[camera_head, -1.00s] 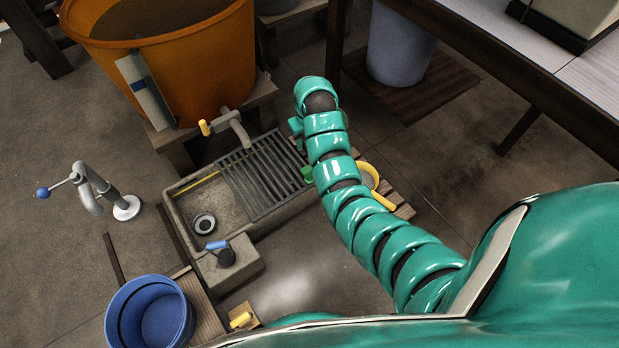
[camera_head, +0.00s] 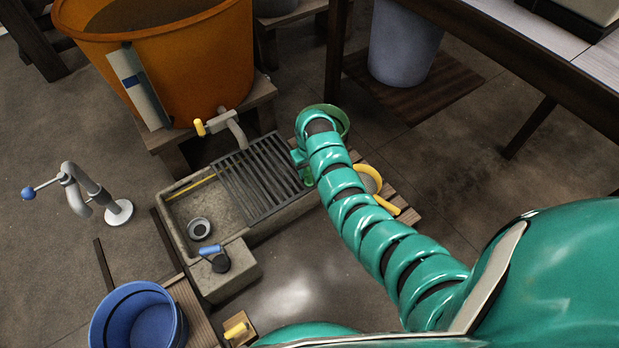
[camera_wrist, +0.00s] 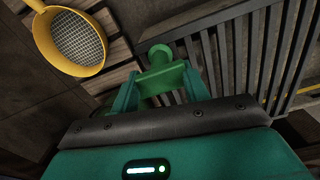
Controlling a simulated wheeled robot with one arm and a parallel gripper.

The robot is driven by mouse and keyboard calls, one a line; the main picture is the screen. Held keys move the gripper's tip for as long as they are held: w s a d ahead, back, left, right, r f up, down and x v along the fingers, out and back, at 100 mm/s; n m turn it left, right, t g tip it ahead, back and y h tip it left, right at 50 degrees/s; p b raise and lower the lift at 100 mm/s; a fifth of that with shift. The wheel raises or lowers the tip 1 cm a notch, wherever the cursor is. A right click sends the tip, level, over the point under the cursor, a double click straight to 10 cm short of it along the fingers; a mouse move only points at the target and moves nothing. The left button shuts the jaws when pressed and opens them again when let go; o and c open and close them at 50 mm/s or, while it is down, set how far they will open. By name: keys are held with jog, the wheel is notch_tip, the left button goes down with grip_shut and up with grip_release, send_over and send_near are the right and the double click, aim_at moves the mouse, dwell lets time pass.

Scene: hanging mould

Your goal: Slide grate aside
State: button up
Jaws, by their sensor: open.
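The grate (camera_head: 258,180) is a dark slatted panel lying over the right part of a stone trough (camera_head: 187,232). The trough's left part is uncovered. In the wrist view the grate's slats (camera_wrist: 262,50) fill the right side. My gripper (camera_wrist: 158,78) is open, close to the grate's end at its right in the head view. A green piece with a round end (camera_wrist: 159,52) shows between the fingers; I cannot tell whether it belongs to the grate or touches them. In the head view my arm mostly hides the gripper.
A yellow-rimmed sieve (camera_head: 370,180) lies beside the grate on wooden slats; it also shows in the wrist view (camera_wrist: 78,40). A green bucket (camera_head: 341,117) stands behind my arm. An orange tub (camera_head: 190,70) with a tap (camera_head: 222,123) is behind the trough. A blue bucket (camera_head: 125,318) stands front left.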

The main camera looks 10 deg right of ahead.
jog(key=shift+f+b, duration=0.45)
jog(key=shift+f, duration=1.05)
grip_shut()
